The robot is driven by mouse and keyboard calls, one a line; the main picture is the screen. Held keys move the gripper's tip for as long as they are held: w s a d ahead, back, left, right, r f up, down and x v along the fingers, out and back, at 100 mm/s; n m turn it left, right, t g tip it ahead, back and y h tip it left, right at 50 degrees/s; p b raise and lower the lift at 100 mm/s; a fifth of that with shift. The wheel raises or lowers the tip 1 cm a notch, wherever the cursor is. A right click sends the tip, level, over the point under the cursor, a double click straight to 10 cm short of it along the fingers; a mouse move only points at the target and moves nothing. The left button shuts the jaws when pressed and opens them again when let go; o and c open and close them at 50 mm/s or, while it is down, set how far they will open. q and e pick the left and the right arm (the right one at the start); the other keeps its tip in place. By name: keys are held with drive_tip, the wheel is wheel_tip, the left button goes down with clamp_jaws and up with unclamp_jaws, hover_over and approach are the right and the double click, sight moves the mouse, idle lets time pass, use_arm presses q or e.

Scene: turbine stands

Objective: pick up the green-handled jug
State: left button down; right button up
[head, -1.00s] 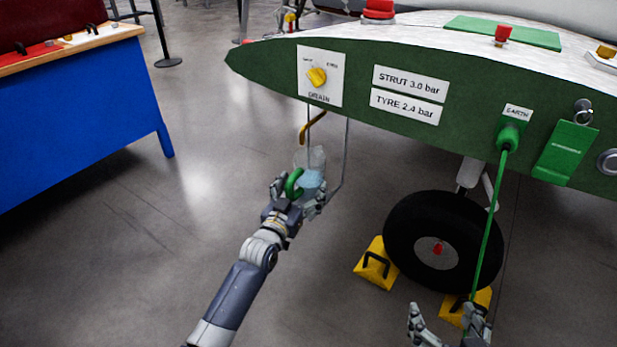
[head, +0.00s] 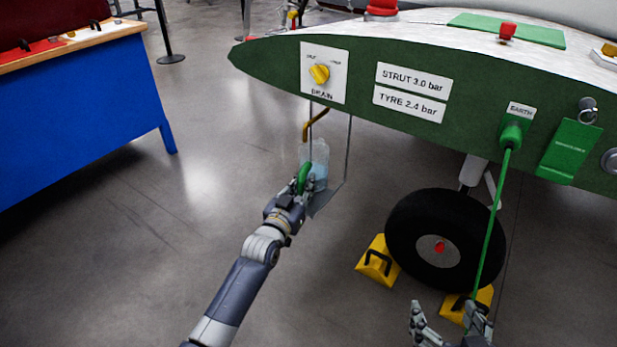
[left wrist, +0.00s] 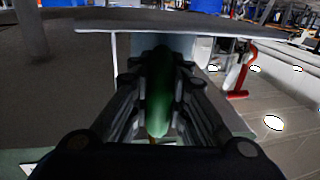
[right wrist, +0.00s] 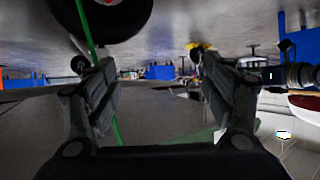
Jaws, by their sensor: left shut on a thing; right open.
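The clear jug (head: 318,158) with pale blue liquid and a green handle (head: 304,179) is under the drain panel, in a hanging wire-and-plate holder (head: 328,198). I cannot tell whether it still touches the plate. My left gripper (head: 294,196) is shut on the green handle from the near side. In the left wrist view the handle (left wrist: 160,95) lies between the fingers, and the jug's body is mostly hidden behind it. My right gripper (head: 448,322) is open and empty at the lower right; its spread fingers show in the right wrist view (right wrist: 150,95).
A brown drain pipe (head: 316,124) hangs just above the jug below the green wing edge (head: 270,65). A black wheel (head: 440,242) with yellow chocks (head: 376,262) stands to the right. A green earth cable (head: 490,230) runs near my right gripper.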

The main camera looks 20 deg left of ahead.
use_arm(q)
drive_tip(key=shift+r, duration=0.15)
wheel_tip(320, 180, up, 3)
drive_tip(key=shift+r+p, duration=0.1)
drive_tip(key=shift+p, duration=0.75)
drive_tip(key=s, duration=0.1)
drive_tip(key=s+p, duration=0.1)
drive_tip(key=s, duration=0.3)
drive_tip(key=shift+s+a+r+p, duration=0.15)
drive_tip(key=shift+s+r+p, duration=0.05)
drive_tip(key=shift+r+p, duration=0.15)
drive_tip(key=p, duration=0.2)
approach(302, 178)
drive_tip(key=shift+s+d+r, duration=0.15)
drive_tip(key=shift+s+r, duration=0.05)
drive_tip(key=shift+s, duration=0.7)
drive_tip(key=shift+s+d+r, duration=0.1)
drive_tip(key=shift+s+r, duration=0.1)
drive_tip(key=shift+s, duration=0.7)
use_arm(e)
drive_tip(key=s+d+f+g+h, duration=0.1)
drive_tip(key=s+d+f+g, duration=0.1)
drive_tip(key=s+f+g, duration=0.2)
drive_tip(key=s+d+f+g+h, duration=0.1)
drive_tip(key=s+d+f+g, duration=0.2)
drive_tip(key=s, duration=0.7)
drive_tip(key=shift+s+f+g, duration=0.3)
drive_tip(key=shift+f+g, duration=0.3)
drive_tip(key=shift+g, duration=0.5)
drive_tip(key=shift+w+r, duration=0.25)
